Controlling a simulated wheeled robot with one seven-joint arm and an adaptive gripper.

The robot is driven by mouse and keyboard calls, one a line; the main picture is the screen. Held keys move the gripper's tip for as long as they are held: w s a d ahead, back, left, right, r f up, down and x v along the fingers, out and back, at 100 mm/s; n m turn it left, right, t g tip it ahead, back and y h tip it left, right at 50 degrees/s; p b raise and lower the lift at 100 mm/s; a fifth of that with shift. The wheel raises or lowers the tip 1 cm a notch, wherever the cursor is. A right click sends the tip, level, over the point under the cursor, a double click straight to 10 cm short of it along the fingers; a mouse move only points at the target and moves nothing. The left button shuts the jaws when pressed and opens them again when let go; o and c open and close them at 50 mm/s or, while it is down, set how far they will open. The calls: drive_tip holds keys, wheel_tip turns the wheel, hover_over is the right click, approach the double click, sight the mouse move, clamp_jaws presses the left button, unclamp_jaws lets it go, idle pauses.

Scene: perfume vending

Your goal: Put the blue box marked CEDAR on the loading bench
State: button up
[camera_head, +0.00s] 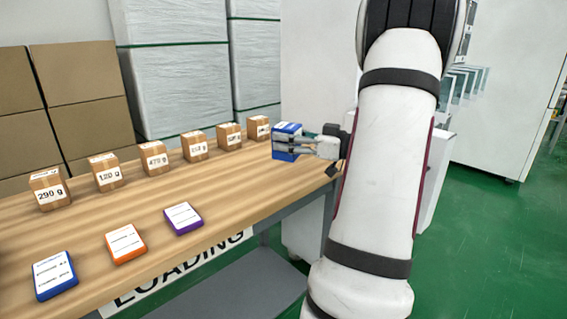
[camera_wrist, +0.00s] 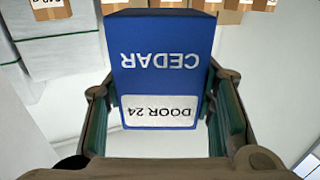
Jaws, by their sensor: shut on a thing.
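The blue box marked CEDAR (camera_wrist: 165,62) is upside down in the wrist view, with a white label reading DOOR 24. My gripper (camera_wrist: 163,108) is shut on it, one finger on each side. In the head view the blue box (camera_head: 287,132) is at the far right end of the loading bench (camera_head: 235,180), with my gripper (camera_head: 285,147) reaching it from the right. I cannot tell whether the box touches the wooden top or hangs above it. The box's far side is hidden.
A row of brown weight boxes (camera_head: 157,158) stands along the bench's back. Flat blue (camera_head: 54,275), orange (camera_head: 125,243) and purple (camera_head: 183,217) boxes lie near the front edge. Wood between them is bare. Cartons (camera_head: 85,105) and wrapped stacks (camera_head: 180,85) stand behind.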

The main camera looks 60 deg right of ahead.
sight(297, 157)
drive_tip(key=shift+f+b, duration=1.05)
drive_tip(key=shift+f, duration=1.55)
drive_tip(key=shift+f, duration=0.2)
drive_tip(key=o, duration=1.2)
drive_tip(key=shift+o, duration=0.2)
drive_tip(key=shift+r, duration=0.1)
drive_tip(key=shift+r, duration=0.15)
drive_tip(key=s+d+p, duration=0.1)
drive_tip(key=s+p, duration=0.2)
drive_tip(key=s, duration=0.8)
drive_tip(key=shift+s+d, duration=0.4)
drive_tip(key=shift+s, duration=0.1)
